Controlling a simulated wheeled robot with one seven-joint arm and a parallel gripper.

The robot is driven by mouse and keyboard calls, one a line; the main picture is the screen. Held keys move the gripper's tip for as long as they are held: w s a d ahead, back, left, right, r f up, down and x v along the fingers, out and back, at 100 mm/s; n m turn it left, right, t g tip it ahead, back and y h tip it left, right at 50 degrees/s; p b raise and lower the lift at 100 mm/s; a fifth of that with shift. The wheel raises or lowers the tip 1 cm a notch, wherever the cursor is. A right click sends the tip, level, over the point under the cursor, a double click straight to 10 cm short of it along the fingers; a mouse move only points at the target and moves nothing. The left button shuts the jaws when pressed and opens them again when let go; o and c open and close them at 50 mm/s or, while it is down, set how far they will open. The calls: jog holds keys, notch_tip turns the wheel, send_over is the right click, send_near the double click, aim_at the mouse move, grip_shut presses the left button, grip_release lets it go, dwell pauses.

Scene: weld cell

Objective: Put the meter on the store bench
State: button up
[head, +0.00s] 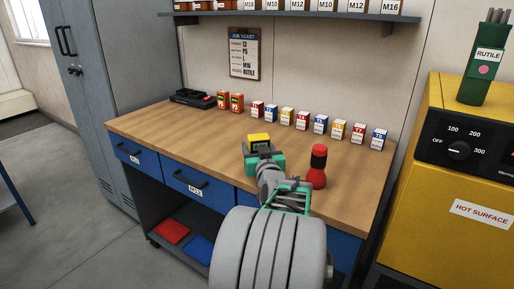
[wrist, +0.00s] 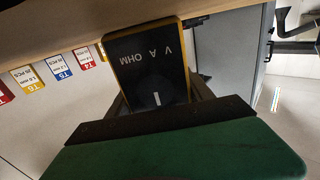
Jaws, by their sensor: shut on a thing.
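The meter is yellow with a dark face marked V A OHM. It shows as a small yellow block (head: 259,139) in the head view and close up in the wrist view (wrist: 148,62). My gripper (head: 264,157) is shut on the meter, over the middle of the wooden-topped bench (head: 170,126). The gripper's green part (wrist: 180,150) hides the near end of the meter. I cannot tell whether the meter touches the bench top.
A red and black bottle-like thing (head: 318,167) stands just right of my gripper. A row of small labelled boxes (head: 303,120) lines the back, with orange boxes (head: 230,101) and a black device (head: 193,97) at left. A yellow hot oven (head: 470,180) stands at right. The left front bench top is clear.

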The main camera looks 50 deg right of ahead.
jog(key=shift+r, duration=0.2)
jog(key=shift+f, duration=0.2)
jog(key=o, duration=1.7)
jog(key=shift+o, duration=0.2)
jog(key=shift+r, duration=0.1)
jog(key=shift+s+a+r, duration=0.1)
jog(key=shift+s, duration=0.05)
jog(key=b+v, duration=0.1)
jog(key=v, duration=1)
jog(key=shift+s+a, duration=0.25)
jog(key=shift+s, duration=0.05)
